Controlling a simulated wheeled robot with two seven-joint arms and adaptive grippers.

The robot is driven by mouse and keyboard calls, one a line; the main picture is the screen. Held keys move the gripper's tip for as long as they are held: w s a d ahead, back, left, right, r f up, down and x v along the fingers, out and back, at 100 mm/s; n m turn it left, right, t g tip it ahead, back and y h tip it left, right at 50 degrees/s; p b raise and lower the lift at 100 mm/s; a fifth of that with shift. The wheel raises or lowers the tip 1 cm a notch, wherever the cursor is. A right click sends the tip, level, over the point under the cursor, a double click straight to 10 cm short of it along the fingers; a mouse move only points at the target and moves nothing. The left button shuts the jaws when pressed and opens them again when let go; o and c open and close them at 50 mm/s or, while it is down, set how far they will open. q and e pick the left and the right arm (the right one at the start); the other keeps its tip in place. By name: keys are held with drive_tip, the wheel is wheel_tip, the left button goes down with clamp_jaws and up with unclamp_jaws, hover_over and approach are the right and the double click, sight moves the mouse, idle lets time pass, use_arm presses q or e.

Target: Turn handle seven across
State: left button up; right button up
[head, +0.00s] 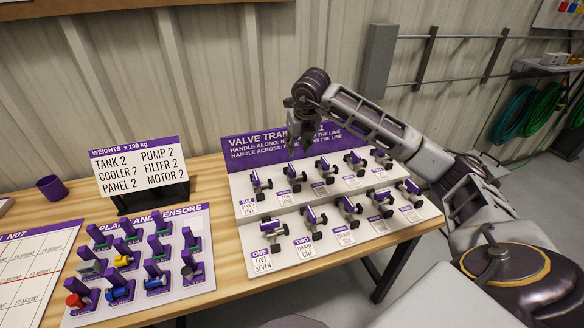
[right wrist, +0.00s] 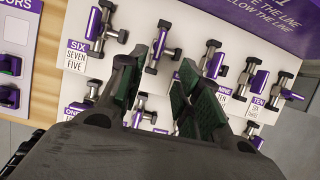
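The valve board (head: 236,190) is a stepped white panel with two rows of small valves with purple handles. Handle seven (head: 293,172) is second from the left in the upper row. In the right wrist view handle seven (right wrist: 160,45) shows just past the gap between my fingers, its purple bar running roughly up and down the picture. I cannot tell clearly whether it lies along or across its line. My right gripper (head: 298,148) is over the upper row, just above handle seven. Its dark green finger pads (right wrist: 158,80) are apart with nothing between them. My left gripper is not in view.
Handle six (head: 255,179) and handle eight (head: 324,166) stand close on either side. The purple sign (head: 240,147) rises behind the row. A sensor board (head: 190,292), a weights sign (head: 138,165) and a purple cup (head: 52,188) are on the wooden table (head: 222,240) to the left.

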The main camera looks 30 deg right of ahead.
sight(292, 168)
drive_tip(key=shift+f, duration=0.15)
idle(0.4)
drive_tip(key=shift+x, duration=6.8)
drive_tip(key=shift+w, duration=0.1)
clamp_jaws()
